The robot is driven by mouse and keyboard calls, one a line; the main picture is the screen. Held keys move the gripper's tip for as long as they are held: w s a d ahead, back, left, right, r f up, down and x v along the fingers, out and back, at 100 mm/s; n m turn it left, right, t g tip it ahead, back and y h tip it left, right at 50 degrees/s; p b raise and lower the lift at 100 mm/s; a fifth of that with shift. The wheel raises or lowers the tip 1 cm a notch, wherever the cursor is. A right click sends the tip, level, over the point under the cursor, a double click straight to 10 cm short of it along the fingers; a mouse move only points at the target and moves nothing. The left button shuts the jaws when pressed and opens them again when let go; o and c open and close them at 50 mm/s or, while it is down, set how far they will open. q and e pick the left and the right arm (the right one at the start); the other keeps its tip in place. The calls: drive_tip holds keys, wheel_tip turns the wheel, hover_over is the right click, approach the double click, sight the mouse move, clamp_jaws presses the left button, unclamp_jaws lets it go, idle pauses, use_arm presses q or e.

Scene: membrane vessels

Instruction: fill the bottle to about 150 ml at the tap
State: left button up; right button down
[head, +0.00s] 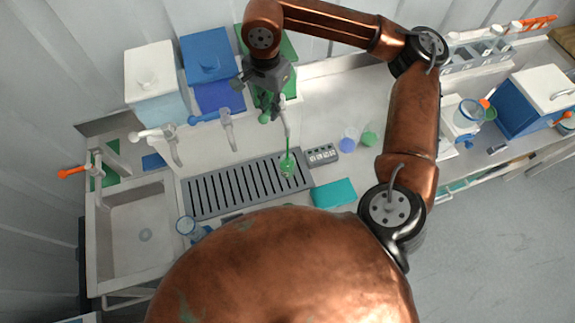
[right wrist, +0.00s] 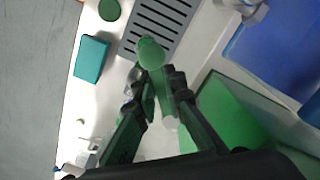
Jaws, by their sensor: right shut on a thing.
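The bottle (head: 288,168) is small and clear with green liquid in it. It stands at the right end of the slotted drain grate (head: 192,198), below the green container's tap (head: 282,106). A thin green line, apparently a running stream, joins spout and bottle. The level cannot be read. My right gripper (head: 266,104) is at the tap, shut on its green lever (right wrist: 151,54), whose round knob sticks out past the fingertips in the right wrist view. The green container (right wrist: 225,112) is partly hidden behind my gripper. My left gripper is not in view.
A white tap (head: 160,143) and a blue-levered tap (head: 228,130) stand to the left, with the sink (head: 140,225). A grey block (head: 322,154), a teal pad (head: 335,193) and blue and green caps (head: 369,139) lie right of the grate. My arm hides the front counter.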

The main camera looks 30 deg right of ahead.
idle(0.3)
drive_tip(key=w+m, duration=0.1)
drive_tip(key=m, duration=0.2)
drive_tip(key=w+m, duration=0.1)
drive_tip(key=m, duration=0.2)
drive_tip(key=w+m, duration=0.2)
drive_tip(key=shift+a+m, duration=0.15)
drive_tip(key=shift+m, duration=0.25)
drive_tip(key=c, duration=2)
unclamp_jaws()
drive_tip(key=shift+w, duration=0.1)
drive_tip(key=shift+o, duration=0.3)
drive_tip(key=shift+r, duration=0.1)
wheel_tip(320, 180, up, 12)
